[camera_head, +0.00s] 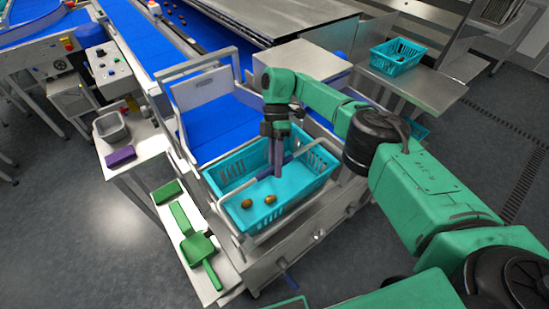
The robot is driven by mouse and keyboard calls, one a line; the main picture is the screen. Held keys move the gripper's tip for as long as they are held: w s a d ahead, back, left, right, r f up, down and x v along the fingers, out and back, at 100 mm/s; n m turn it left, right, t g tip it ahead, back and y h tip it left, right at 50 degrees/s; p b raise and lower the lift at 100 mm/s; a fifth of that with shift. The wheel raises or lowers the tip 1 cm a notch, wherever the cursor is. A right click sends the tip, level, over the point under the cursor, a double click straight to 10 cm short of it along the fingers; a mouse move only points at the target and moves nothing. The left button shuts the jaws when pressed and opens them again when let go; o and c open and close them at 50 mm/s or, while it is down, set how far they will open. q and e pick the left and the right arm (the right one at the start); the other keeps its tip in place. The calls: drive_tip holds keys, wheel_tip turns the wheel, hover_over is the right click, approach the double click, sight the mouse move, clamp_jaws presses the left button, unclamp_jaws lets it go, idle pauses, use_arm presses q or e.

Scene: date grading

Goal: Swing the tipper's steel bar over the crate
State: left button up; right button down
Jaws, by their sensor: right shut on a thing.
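The turquoise crate (318,168) sits in the tipper's metal frame (287,240), with two brown dates (270,200) on its floor. The tipper's steel bar (263,174) runs slantwise across the crate, with a purple part near my gripper. My right gripper (277,158) points down over the crate and is shut on the bar; the fingers hide part of the contact. I cannot tell whether the bar rests on the rim. My left gripper is not in view.
A blue chute (215,128) stands behind the crate. Another turquoise crate (397,57) stands on a steel table at back right. Open floor lies front left.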

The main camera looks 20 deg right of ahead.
drive_tip(key=shift+s+f, duration=0.2)
drive_tip(key=shift+f, duration=0.2)
drive_tip(key=c, duration=0.8)
unclamp_jaws()
drive_tip(key=shift+c, duration=0.2)
drive_tip(key=shift+w, duration=0.15)
drive_tip(key=shift+r, duration=0.15)
